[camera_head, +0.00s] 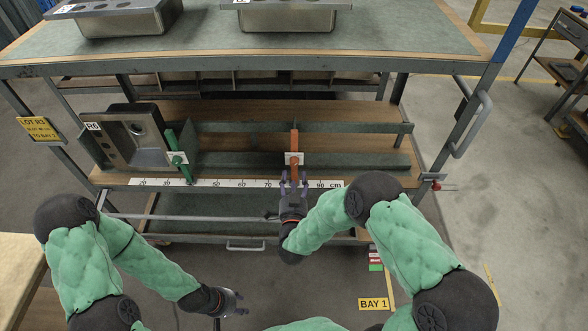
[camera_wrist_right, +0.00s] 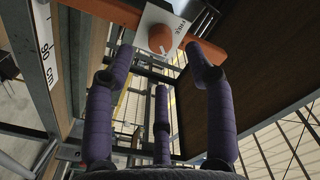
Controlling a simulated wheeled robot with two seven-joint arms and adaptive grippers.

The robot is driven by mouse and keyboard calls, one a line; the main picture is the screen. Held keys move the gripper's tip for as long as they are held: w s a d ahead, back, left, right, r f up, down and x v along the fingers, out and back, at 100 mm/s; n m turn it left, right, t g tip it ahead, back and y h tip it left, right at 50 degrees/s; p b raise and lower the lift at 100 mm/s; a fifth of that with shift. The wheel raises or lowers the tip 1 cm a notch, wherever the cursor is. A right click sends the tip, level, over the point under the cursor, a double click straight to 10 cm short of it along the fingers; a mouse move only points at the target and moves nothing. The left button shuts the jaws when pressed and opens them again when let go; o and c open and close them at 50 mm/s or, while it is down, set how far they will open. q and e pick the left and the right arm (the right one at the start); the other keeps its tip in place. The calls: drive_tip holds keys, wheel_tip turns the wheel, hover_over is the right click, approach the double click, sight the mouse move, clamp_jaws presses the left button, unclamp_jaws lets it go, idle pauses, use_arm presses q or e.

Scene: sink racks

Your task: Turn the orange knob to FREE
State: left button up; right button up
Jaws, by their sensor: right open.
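The orange knob (camera_wrist_right: 161,38) sits on a white plate (camera_wrist_right: 178,20) on an orange bar in the right wrist view. Lettering that seems to read FREE is on the plate to the right of the knob, and a small pale mark shows at the knob's lower edge. My left gripper (camera_head: 236,300) hangs low, away from the rack.
A green upright stop (camera_head: 172,145) and a steel sink (camera_head: 135,135) stand left on the rack. A centimetre scale (camera_head: 220,183) runs along the front edge. The upper worktop (camera_head: 300,45) overhangs behind, holding two more sinks. Rails lie right of the orange bar.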

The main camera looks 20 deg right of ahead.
sight(294, 165)
drive_tip(key=b+x, duration=0.1)
drive_tip(key=x, duration=0.4)
drive_tip(key=shift+w+d, duration=0.1)
drive_tip(key=shift+w, duration=0.3)
clamp_jaws()
